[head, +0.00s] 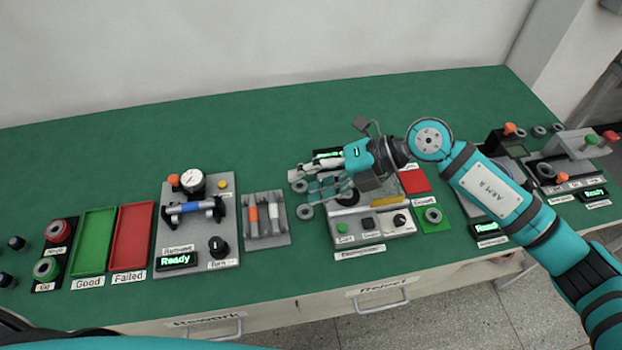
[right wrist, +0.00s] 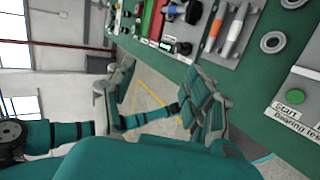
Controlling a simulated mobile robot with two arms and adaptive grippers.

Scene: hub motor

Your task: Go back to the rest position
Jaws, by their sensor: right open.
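My right gripper (head: 301,190) reaches in from the right side of the head view, its fingers pointing left over the middle test station. The fingers are spread with nothing between them. In the right wrist view the open fingers (right wrist: 162,97) stand apart, with the floor and a teal arm link of mine showing behind the gap. The gripper hides part of the middle station (head: 345,240). My left gripper does not show clearly in either view.
On the green table (head: 270,120) are a gauge station (head: 225,245), a holder with screwdriver-like tools (head: 266,240), a green tray (head: 93,240), a red tray (head: 132,240) and several grey rings. Another station (head: 570,160) stands at the right. The table's back is clear.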

